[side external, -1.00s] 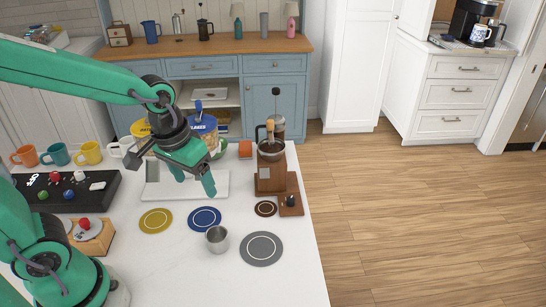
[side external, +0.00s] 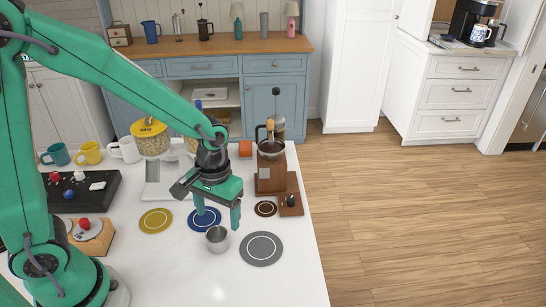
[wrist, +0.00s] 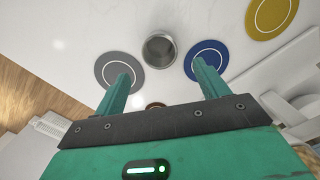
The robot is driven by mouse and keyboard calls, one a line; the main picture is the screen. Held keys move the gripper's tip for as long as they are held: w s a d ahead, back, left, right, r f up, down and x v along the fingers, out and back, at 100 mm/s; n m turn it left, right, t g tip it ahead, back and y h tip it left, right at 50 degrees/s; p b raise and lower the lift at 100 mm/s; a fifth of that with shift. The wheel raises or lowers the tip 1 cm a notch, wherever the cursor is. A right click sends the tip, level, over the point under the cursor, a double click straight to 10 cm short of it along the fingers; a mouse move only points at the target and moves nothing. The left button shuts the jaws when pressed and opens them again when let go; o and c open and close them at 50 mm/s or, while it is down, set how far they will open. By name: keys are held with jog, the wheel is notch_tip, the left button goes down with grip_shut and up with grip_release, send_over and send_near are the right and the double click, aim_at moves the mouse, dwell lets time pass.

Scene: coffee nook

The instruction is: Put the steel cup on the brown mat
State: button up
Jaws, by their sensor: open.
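The steel cup (side external: 217,239) stands upright on the white table, between the blue mat (side external: 204,219) and the grey mat (side external: 261,249). It also shows in the wrist view (wrist: 159,49), beyond my fingertips. The small brown mat (side external: 265,209) lies bare near the table's right edge, in front of the wooden grinder. Only a sliver of it shows between my fingers in the wrist view (wrist: 155,105). My gripper (side external: 217,220) is open and empty, its fingers pointing down above the blue mat, just behind the cup.
A yellow mat (side external: 157,221) lies left of the blue one. A grinder (side external: 271,165) on a wooden base and a dark tamper (side external: 291,203) stand near the brown mat. A black control panel (side external: 83,190) and mugs are at left. The front of the table is clear.

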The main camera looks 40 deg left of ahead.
aim_at(217, 234)
jog(key=shift+s+f, duration=0.1)
jog(key=shift+f, duration=0.95)
jog(key=shift+f, duration=0.1)
jog(key=shift+s+a+f, duration=0.1)
jog(key=shift+s+f, duration=0.05)
jog(key=shift+f, duration=0.55)
jog(key=shift+s+f, duration=0.15)
jog(key=shift+f, duration=1.65)
jog(key=c, duration=1.1)
jog(key=shift+r, duration=0.15)
